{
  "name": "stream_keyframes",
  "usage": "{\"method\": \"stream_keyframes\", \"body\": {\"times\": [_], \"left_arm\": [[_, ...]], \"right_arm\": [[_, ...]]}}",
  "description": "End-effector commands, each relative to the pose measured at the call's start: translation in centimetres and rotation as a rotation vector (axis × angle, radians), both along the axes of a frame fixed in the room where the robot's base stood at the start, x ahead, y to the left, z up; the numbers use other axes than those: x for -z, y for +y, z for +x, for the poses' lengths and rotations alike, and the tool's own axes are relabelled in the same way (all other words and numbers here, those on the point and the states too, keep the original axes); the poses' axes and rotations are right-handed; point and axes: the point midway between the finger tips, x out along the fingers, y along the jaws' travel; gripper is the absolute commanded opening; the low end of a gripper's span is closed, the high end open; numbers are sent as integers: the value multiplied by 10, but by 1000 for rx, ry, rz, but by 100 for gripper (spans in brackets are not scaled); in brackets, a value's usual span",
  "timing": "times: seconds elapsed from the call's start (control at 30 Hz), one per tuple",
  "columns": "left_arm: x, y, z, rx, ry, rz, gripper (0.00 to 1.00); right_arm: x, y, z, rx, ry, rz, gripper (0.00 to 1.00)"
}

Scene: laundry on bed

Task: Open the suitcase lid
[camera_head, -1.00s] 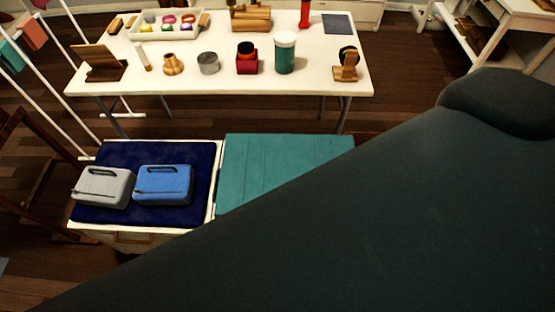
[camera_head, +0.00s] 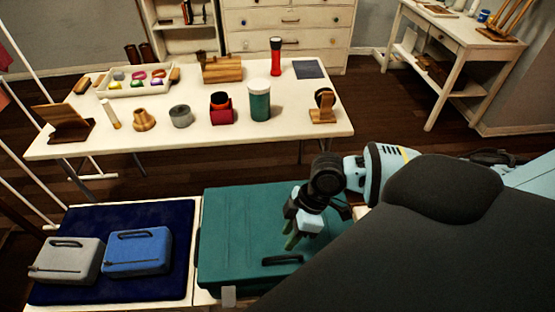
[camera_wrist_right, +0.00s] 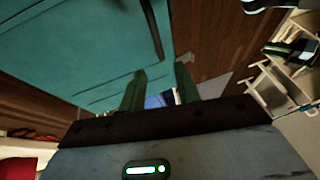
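The teal suitcase (camera_head: 235,225) lies flat on the right part of the low bench, its lid shut. Its black handle (camera_head: 282,260) is on the front part. In the right wrist view the suitcase (camera_wrist_right: 85,45) fills the upper left, with the handle (camera_wrist_right: 152,28) beside its edge. My right gripper (camera_head: 293,241) is over the suitcase, just behind and above the handle. Its two green fingers (camera_wrist_right: 160,88) stand apart with nothing between them. Whether they touch the lid, I cannot tell. My left gripper is not in view.
A grey case (camera_head: 66,262) and a blue case (camera_head: 137,252) lie on a dark blue mat (camera_head: 180,225) left of the suitcase. A white table (camera_head: 200,150) with several small items stands behind. My dark arm link covers the lower right.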

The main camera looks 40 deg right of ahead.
Motion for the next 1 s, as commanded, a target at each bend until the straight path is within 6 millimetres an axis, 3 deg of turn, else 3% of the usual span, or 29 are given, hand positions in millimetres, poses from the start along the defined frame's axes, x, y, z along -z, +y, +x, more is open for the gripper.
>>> {"method": "stream_keyframes", "body": {"times": [0.27,0.7,1.0], "left_arm": [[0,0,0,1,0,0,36],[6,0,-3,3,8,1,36],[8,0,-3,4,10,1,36]], "right_arm": [[1,-1,0,-3,6,-3,33],[54,24,3,-2,7,-2,33],[69,31,4,-2,3,-2,33]]}}
